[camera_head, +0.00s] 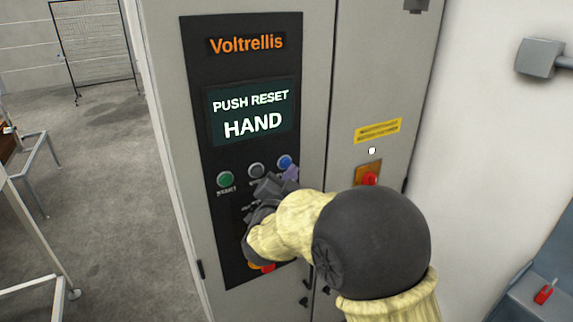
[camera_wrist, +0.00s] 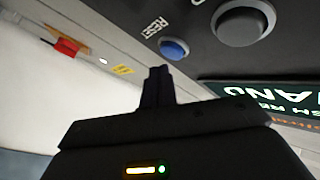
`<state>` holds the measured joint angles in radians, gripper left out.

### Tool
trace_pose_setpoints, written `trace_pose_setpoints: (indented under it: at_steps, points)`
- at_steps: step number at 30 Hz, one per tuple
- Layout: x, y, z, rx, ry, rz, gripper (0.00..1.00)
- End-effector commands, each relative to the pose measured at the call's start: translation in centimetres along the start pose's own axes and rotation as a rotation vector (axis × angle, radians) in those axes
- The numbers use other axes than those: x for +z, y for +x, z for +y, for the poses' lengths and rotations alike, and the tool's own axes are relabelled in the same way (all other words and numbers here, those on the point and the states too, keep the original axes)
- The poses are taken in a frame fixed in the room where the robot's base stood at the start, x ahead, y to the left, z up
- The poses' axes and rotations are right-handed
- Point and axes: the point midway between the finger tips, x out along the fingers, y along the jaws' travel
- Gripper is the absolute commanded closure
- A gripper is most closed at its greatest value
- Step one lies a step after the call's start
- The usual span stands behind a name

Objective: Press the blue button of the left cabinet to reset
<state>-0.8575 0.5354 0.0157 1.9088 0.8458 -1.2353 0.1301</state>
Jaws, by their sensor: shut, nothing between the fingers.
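The blue button (camera_head: 285,162) is at the right end of a row of buttons on the cabinet's black panel (camera_head: 205,100). Its display (camera_head: 250,110) reads "PUSH RESET HAND". In the wrist view the blue button (camera_wrist: 174,49) sits beside a "RESET" label, just beyond my fingertips. My gripper (camera_head: 289,174) is shut and empty, just below the blue button in the head view; its shut fingers also show in the wrist view (camera_wrist: 158,72). I cannot tell whether the fingertips touch the button; it is not covered in the wrist view.
A grey button (camera_head: 257,170) and a green button (camera_head: 225,179) are left of the blue one. A red switch (camera_head: 369,179) on an orange plate is on the right door. Metal frames (camera_head: 35,165) stand on the floor at left.

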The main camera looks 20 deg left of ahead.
Motion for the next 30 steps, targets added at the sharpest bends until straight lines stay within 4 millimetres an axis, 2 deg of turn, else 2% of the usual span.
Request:
trace_pose_setpoints:
  at_steps: [30]
  points:
    - [0.43, 0.59, -0.46, 0.000, 0.000, 0.000, 1.00]
